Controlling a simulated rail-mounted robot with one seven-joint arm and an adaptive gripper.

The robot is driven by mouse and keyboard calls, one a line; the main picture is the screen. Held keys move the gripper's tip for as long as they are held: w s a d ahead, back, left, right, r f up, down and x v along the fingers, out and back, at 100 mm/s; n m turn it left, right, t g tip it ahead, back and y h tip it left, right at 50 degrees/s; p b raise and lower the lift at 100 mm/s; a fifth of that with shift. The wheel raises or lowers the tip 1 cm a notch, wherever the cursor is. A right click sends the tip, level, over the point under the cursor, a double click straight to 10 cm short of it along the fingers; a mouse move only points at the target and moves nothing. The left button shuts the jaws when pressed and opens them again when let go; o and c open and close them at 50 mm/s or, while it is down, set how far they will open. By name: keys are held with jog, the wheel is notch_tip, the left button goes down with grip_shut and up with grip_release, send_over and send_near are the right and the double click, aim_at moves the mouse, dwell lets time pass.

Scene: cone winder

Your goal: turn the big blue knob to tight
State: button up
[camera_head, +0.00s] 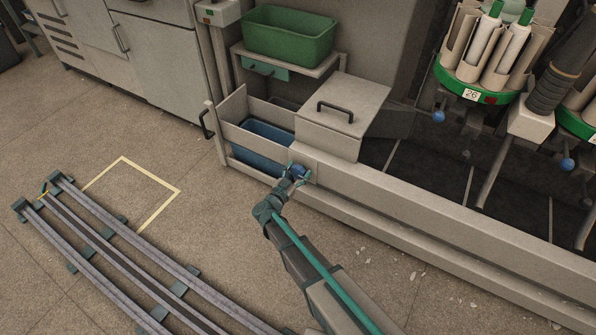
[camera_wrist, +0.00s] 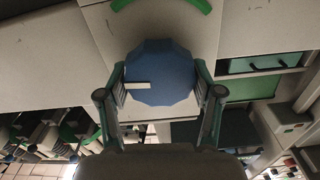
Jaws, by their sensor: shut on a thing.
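The big blue knob (camera_wrist: 160,75) is a faceted disc with a pale pointer mark towards its left side in the wrist view. A green arc (camera_wrist: 165,3) shows on the pale panel above it, partly cut off by the picture edge. My gripper (camera_wrist: 160,88) has one finger on each side of the knob and is shut on it. In the head view, my gripper (camera_head: 294,176) is at the front panel of the machine, and only part of the knob (camera_head: 299,170) shows there. The knob's far side is hidden.
A lidded box (camera_head: 341,110) with a black handle stands above the knob. An open drawer with a blue bin (camera_head: 262,142) is left of it. A green bin (camera_head: 290,35) sits on a shelf behind. Rails (camera_head: 120,255) cross the floor at lower left. Floor in front is mostly clear.

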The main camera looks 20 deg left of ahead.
jog(key=m, duration=0.5)
jog(key=shift+d+f+p, duration=0.1)
jog(key=shift+d+p, duration=0.05)
jog(key=shift+p, duration=0.15)
jog(key=m+b, duration=0.1)
jog(key=m, duration=0.3)
jog(key=shift+d+f, duration=0.1)
jog(key=shift+f, duration=0.05)
jog(key=m+b, duration=0.1)
jog(key=m, duration=0.2)
jog(key=m+b, duration=0.1)
jog(key=m, duration=0.1)
jog(key=shift+f+m, duration=0.2)
jog(key=shift+m, duration=0.2)
jog(key=shift+m+b, duration=1.3)
jog(key=shift+m, duration=0.6)
jog(key=o, duration=1.1)
jog(key=shift+s, duration=0.2)
